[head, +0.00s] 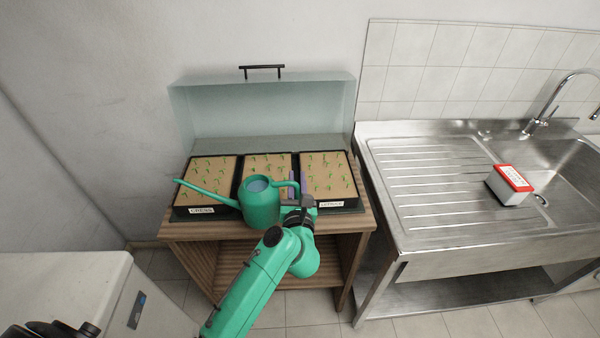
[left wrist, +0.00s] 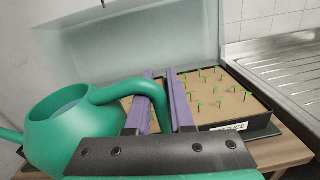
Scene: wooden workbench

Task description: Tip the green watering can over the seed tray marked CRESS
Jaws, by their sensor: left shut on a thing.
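The green watering can (head: 261,207) is held at the front of the middle seed tray (head: 268,162), looking roughly upright. In the left wrist view the can (left wrist: 55,135) shows its round opening and curved handle. Its spout (head: 207,191) points left across the tray marked CRESS (head: 201,210), its tip near that tray's left edge. My left gripper (head: 298,186) is shut on the can's handle, its purple fingers (left wrist: 162,95) on either side. No water is seen leaving the spout. The middle tray's label is hidden behind the can. My right gripper is not in view.
The right tray (head: 328,175) is marked LETTUCE and sits close to my left gripper. A clear raised lid (head: 262,105) stands behind the trays on the wooden bench (head: 185,232). A steel sink unit (head: 430,215) with a red-and-white box (head: 510,185) is to the right.

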